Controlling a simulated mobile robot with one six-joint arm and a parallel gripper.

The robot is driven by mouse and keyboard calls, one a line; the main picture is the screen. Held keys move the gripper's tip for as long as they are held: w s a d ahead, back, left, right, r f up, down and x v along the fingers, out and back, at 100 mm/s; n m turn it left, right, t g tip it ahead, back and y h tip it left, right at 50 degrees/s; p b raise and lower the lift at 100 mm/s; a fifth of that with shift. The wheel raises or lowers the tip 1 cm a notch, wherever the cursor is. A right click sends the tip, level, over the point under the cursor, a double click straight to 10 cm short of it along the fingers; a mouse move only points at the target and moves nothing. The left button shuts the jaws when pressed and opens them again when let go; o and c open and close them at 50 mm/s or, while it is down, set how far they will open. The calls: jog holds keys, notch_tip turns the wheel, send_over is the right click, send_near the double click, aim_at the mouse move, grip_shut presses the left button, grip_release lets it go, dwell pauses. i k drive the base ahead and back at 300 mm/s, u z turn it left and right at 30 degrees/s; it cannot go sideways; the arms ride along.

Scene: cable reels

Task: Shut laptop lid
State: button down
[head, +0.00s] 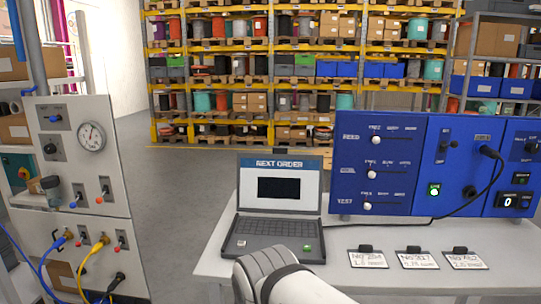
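The laptop (272,229) stands open on the white table (345,284), left of the blue control panel. Its lid (279,185) is upright, and the screen reads "NEXT ORDER" above a dark rectangle. A small whitish item and a small green item lie on the front part of the laptop base. A rounded white part of my arm rises from the bottom edge, just in front of the laptop. My gripper's fingers cannot be made out.
The blue control panel (385,165) with sliders and a black cable stands right of the laptop. Several labelled cards (415,258) lie in front of it. A grey panel (80,150) with a gauge and hoses stands at left. Floor shows between it and the table.

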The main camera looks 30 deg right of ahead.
aim_at(278, 181)
jog(key=z, duration=1.6)
jog(key=i, duration=0.6)
jog(key=u, duration=1)
